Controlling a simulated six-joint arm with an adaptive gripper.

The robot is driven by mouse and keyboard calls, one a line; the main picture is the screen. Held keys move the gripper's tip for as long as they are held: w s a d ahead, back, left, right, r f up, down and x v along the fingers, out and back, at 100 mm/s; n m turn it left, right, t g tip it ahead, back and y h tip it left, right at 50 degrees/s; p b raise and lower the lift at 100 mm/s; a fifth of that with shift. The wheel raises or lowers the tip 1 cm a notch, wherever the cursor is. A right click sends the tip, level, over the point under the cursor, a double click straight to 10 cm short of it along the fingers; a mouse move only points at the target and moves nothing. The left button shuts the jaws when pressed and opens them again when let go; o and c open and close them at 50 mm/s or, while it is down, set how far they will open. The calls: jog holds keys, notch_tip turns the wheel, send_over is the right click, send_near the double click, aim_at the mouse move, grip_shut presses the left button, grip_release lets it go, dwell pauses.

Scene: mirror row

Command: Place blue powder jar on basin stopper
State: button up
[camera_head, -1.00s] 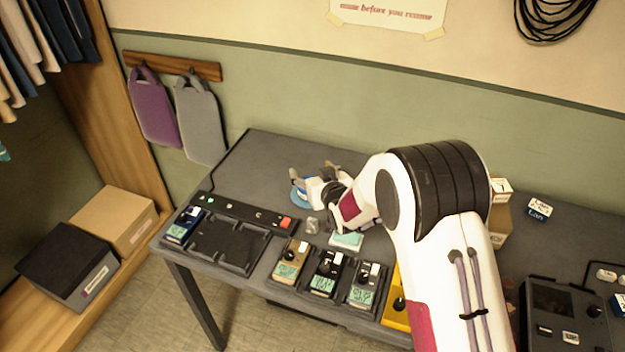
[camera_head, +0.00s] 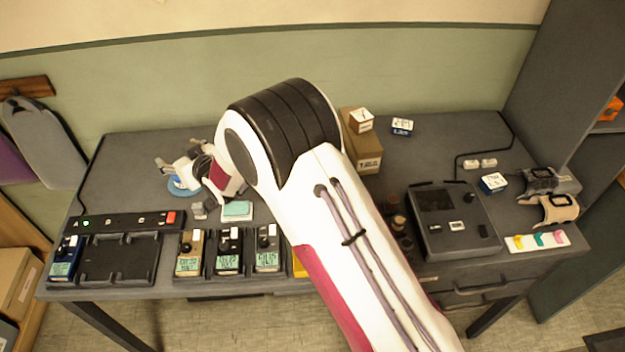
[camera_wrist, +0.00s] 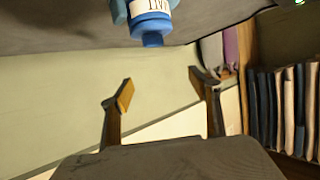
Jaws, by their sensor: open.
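The blue powder jar (camera_wrist: 152,22) shows at the top of the wrist view, with a white label and a narrower blue end; it is cut off by the frame edge. Paler blue shows on both sides of it, and I cannot tell for certain whether the jar rests on that. In the head view a flat round blue disc (camera_head: 175,191), likely the basin stopper, lies on the table beneath my gripper (camera_head: 177,153). My gripper is open and empty; its two fingers stand apart in the wrist view (camera_wrist: 160,86), clear of the jar.
A pale green-topped block (camera_head: 237,210) lies near my wrist. Cardboard boxes (camera_head: 362,152) and a dark console (camera_head: 452,222) are right of my arm. The back left of the table is clear.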

jog(key=s+d+r+m+h, duration=0.1)
jog(key=s+d+r+h, duration=0.15)
jog(key=d+r, duration=0.55)
jog(key=s+d+r+m+g+h, duration=0.15)
jog(key=s+d+r, duration=0.25)
jog(key=d, duration=0.7)
jog(key=s+d+r+m+t+h, duration=0.15)
jog(key=s+d+r, duration=0.35)
jog(key=d, duration=0.5)
jog(key=s+d+m+g+h, duration=0.1)
jog(key=s+d, duration=0.4)
jog(key=s, duration=0.5)
jog(key=s+d+m+g+h, duration=0.1)
jog(key=s+d, duration=0.4)
jog(key=s, duration=0.5)
jog(key=s+d+r+m+g+h, duration=0.1)
jog(key=s+d+g, duration=0.1)
jog(key=s+d, duration=0.3)
jog(key=s, duration=0.4)
jog(key=shift+s+m+g, duration=0.4)
